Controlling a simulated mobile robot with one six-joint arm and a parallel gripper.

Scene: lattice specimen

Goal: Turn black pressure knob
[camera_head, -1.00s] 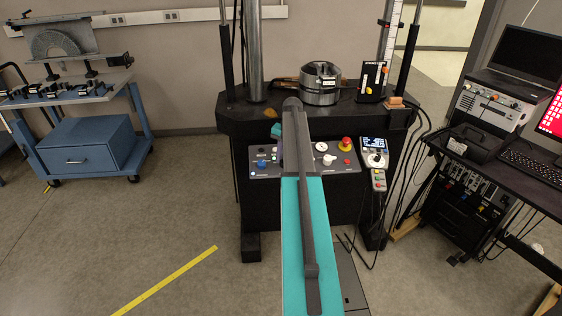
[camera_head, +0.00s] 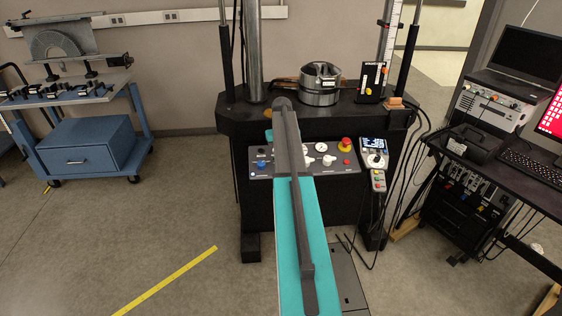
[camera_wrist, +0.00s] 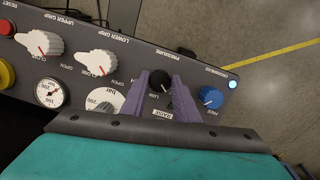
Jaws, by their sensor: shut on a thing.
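The black pressure knob (camera_wrist: 159,81) shows in the wrist view on the dark control panel, under the word PRESSURE. My gripper (camera_wrist: 159,77) has its two purple fingers on either side of the knob, shut on it. The knob's lower side and part of its dial marks are hard to make out between the fingers. In the head view my arm covers the knob and the gripper.
A blue knob (camera_wrist: 210,97) sits close beside the gripper. White lower-grip (camera_wrist: 97,62) and upper-grip (camera_wrist: 40,43) knobs and pressure gauges (camera_wrist: 50,93) are on the other side. A red emergency button (camera_head: 346,144) and a hand controller (camera_head: 374,158) stand further right.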

